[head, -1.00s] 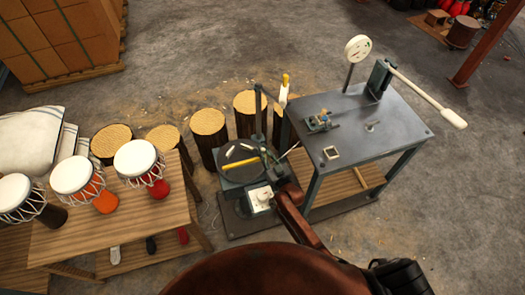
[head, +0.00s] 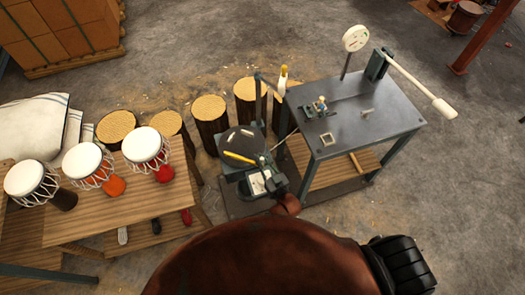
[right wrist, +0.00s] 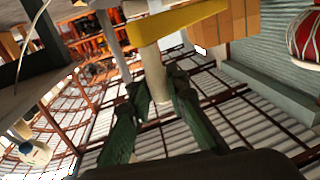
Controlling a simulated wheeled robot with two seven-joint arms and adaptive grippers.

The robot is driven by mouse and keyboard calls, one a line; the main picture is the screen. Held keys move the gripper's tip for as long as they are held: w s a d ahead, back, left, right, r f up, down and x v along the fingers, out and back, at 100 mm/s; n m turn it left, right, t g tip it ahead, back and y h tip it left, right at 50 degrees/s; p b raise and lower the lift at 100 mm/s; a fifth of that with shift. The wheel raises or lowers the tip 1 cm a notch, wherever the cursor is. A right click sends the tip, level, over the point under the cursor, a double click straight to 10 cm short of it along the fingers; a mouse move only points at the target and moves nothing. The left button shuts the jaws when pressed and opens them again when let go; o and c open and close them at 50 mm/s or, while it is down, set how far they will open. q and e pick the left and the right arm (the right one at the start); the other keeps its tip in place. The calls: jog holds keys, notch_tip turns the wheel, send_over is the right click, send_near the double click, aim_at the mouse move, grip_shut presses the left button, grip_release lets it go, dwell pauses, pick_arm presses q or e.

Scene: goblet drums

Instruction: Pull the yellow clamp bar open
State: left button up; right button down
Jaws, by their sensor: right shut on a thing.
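The yellow clamp bar (head: 240,158) lies across the dark round plate (head: 238,139) of a small machine, its right end nearer me. In the right wrist view the yellow bar (right wrist: 180,22) crosses the top, with a pale round handle (right wrist: 156,80) below it. My right gripper (right wrist: 157,110) is shut on that handle, one green finger on each side. In the head view my right gripper (head: 277,184) is a dark shape at the machine's right front, partly hidden by my arm. My left gripper is in neither view.
A grey metal workbench (head: 375,125) with a long white-tipped lever (head: 420,85) stands right of the machine. A wooden table (head: 125,205) with several drums is on the left. Wooden log shells (head: 209,122) stand behind. A white-and-yellow handle (head: 282,78) sticks up behind the machine.

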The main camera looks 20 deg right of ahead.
jog(key=shift+s+a+f+p, duration=0.1)
jog(key=shift+s+a+p, duration=0.05)
jog(key=shift+s, duration=0.3)
jog(key=shift+s+a+p, duration=0.1)
jog(key=shift+s+p, duration=0.05)
jog(key=shift+s, duration=0.3)
jog(key=c, duration=2.2)
grip_release()
jog(key=o, duration=0.4)
jog(key=shift+a, duration=0.2)
jog(key=shift+c, duration=0.2)
jog(key=s+d, duration=0.2)
jog(key=s, duration=0.9)
jog(key=shift+s+d, duration=0.15)
jog(key=shift+s, duration=0.25)
jog(key=shift+c, duration=0.6)
